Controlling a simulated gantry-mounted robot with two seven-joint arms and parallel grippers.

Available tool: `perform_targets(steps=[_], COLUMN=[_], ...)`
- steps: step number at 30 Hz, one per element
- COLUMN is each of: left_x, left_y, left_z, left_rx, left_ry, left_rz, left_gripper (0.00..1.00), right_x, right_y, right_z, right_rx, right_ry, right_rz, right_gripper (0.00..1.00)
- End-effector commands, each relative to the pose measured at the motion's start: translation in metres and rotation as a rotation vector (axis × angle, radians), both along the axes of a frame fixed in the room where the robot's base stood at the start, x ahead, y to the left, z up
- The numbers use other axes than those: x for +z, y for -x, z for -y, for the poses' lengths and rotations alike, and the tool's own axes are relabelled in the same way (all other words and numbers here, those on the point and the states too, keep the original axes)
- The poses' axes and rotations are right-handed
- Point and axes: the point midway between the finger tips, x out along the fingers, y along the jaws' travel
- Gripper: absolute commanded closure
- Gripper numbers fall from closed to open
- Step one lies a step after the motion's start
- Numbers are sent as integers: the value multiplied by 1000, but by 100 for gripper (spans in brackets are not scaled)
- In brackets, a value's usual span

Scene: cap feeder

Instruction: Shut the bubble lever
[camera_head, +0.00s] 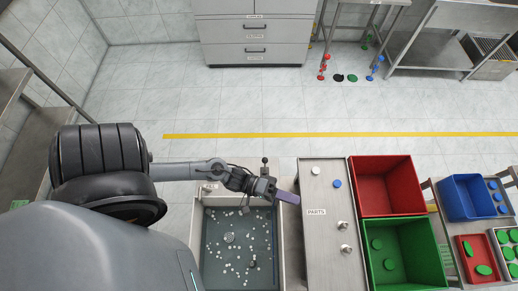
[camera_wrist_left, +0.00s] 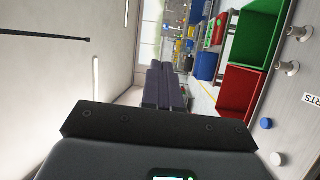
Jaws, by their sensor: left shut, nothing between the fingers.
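My left gripper (camera_head: 290,198) reaches in from the left over the far right corner of the water tank (camera_head: 197,240). Its purple-grey fingers are shut together and empty, pointing right toward the steel parts panel. In the left wrist view the closed fingers (camera_wrist_left: 165,86) show at the middle. A small lever with a dark ball knob (camera_head: 265,160) stands up just behind the gripper, and looks like the bubble lever; whether they touch I cannot tell. White bits and bubbles lie in the tank water. My right gripper is out of view.
The steel panel (camera_head: 325,260) labelled PARTS holds a white cap (camera_head: 315,171), a blue cap (camera_head: 337,184) and two metal knobs (camera_head: 343,225). Right of it stand a red bin (camera_head: 385,158) and a green bin (camera_head: 440,262).

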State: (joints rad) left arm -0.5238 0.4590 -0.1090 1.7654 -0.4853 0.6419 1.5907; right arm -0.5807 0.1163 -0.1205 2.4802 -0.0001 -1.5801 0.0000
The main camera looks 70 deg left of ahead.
Motion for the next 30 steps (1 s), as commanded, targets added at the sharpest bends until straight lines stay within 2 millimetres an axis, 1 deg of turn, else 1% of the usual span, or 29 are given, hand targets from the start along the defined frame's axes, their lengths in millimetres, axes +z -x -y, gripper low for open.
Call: perform_targets(steps=[1, 5, 6, 8, 12, 21, 26, 30], left_x=[-35, -74, -86, -102, -138, -201, -230, -252], left_y=[7, 23, 27, 33, 43, 53, 53, 52], left_z=[-13, -46, -57, -74, -116, -205, -250, -287], left_rx=[-35, -113, -134, -163, -217, -284, -298, -302], left_ry=[51, 192, 228, 279, 380, 517, 552, 566], left_rz=[-17, -60, -74, -94, -140, -218, -246, -266], left_gripper=[100, 100, 100, 100, 100, 100, 100, 100], right_x=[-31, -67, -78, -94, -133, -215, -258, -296], right_y=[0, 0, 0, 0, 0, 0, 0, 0], right_z=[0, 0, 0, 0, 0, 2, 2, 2], right_rx=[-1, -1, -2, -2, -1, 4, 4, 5], right_ry=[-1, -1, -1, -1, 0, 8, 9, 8], right_rz=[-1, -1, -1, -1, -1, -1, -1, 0], right_gripper=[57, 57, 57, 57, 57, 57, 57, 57])
